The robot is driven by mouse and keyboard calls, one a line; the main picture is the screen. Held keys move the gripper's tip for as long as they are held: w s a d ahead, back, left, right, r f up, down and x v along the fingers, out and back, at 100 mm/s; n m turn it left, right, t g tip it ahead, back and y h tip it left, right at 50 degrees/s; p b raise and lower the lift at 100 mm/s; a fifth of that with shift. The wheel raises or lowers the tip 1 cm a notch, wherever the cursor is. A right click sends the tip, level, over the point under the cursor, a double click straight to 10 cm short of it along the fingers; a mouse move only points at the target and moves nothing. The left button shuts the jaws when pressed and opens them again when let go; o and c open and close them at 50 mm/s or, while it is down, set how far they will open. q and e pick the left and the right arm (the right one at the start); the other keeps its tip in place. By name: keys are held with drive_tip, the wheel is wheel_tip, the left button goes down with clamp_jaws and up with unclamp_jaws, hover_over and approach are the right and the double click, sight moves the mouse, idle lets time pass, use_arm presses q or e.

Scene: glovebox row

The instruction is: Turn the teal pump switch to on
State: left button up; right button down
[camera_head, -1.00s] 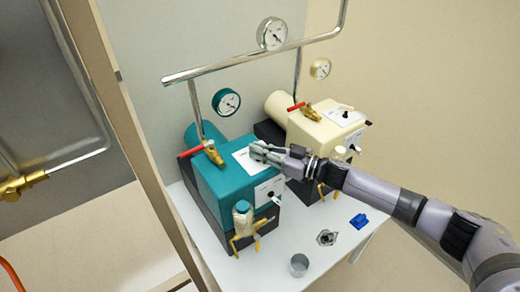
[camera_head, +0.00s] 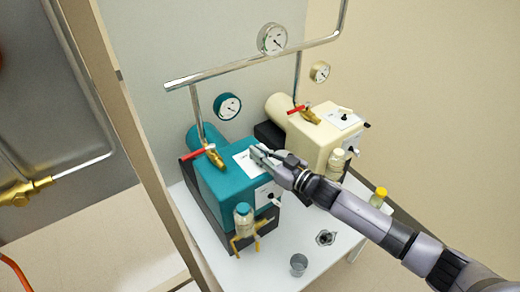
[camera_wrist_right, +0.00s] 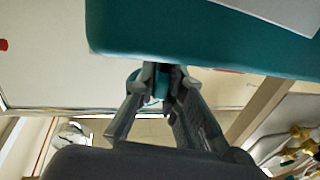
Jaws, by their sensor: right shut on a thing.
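The teal pump (camera_head: 222,188) stands on the white table, with a white label plate (camera_head: 243,161) on its top. My right gripper (camera_head: 258,153) is at this plate, reaching in from the right, and hides the switch there. In the right wrist view the fingers (camera_wrist_right: 158,72) are closed together against the teal pump body (camera_wrist_right: 200,45). They are shut on the pump switch, little of which shows between the tips; its exact angle cannot be told. My left gripper is not in view.
A cream pump (camera_head: 318,136) with its own black knob stands behind to the right. A red-handled brass valve (camera_head: 213,155) and gauge (camera_head: 227,106) are near the teal pump.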

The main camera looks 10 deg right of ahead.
drive_tip(key=shift+m+t+h, duration=0.9)
drive_tip(key=shift+m+h, duration=0.3)
drive_tip(key=shift+h, duration=0.7)
drive_tip(key=c, duration=1.7)
unclamp_jaws()
drive_tip(key=shift+s, duration=0.1)
drive_tip(key=v, duration=1.2)
drive_tip(key=shift+f, duration=0.15)
